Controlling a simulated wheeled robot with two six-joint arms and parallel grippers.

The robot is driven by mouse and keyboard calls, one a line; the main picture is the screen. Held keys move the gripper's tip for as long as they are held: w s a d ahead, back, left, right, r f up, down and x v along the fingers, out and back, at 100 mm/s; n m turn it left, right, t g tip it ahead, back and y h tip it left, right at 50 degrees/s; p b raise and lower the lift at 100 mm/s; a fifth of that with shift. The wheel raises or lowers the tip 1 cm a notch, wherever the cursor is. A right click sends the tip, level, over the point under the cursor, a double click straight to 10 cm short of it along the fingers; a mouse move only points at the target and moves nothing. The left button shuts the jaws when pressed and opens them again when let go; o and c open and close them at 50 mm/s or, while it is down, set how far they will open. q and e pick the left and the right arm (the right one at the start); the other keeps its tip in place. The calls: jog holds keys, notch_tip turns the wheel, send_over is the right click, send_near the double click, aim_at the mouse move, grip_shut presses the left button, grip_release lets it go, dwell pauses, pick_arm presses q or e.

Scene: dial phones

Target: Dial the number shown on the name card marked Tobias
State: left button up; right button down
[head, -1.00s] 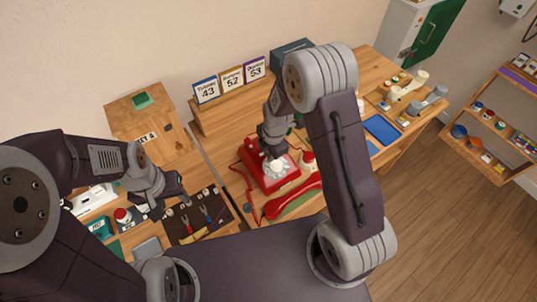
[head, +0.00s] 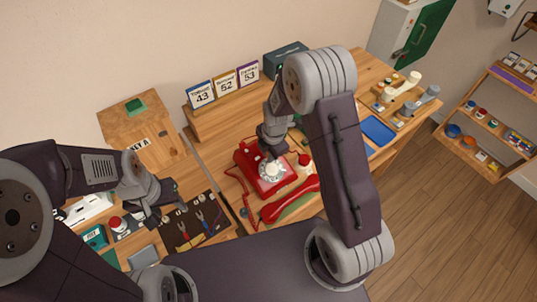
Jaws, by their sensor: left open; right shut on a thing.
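The Tobias name card (head: 201,96) has a blue top and shows 43. It stands leftmost of three cards on a wooden ledge behind the phone. The red phone (head: 246,160) sits on the table with its white dial (head: 271,171) facing up. Its red handset (head: 290,202) lies off the phone, in front of it. My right gripper (head: 270,154) points down at the dial. Its fingertips are too small to make out clearly, but it appears shut on the dial. My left gripper (head: 166,205) is open and empty, near the tool mat, away from the phone.
Two other cards, 52 (head: 225,83) and 53 (head: 249,74), stand beside the Tobias card. A dark tool mat (head: 222,232) with pliers lies left of the phone. A blue tray (head: 379,131) lies to the right. A wooden cabinet (head: 120,118) stands at back left.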

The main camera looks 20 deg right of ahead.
jog(key=shift+d, duration=0.15)
jog(key=shift+d+b, duration=0.3)
jog(key=shift+d, duration=0.2)
jog(key=shift+d+f, duration=0.1)
jog(key=shift+f, duration=0.05)
jog(key=shift+d+f+b, duration=0.1)
jog(key=shift+d+b, duration=0.05)
jog(key=shift+b, duration=0.15)
jog(key=shift+s+d, duration=0.15)
jog(key=shift+d, duration=0.2)
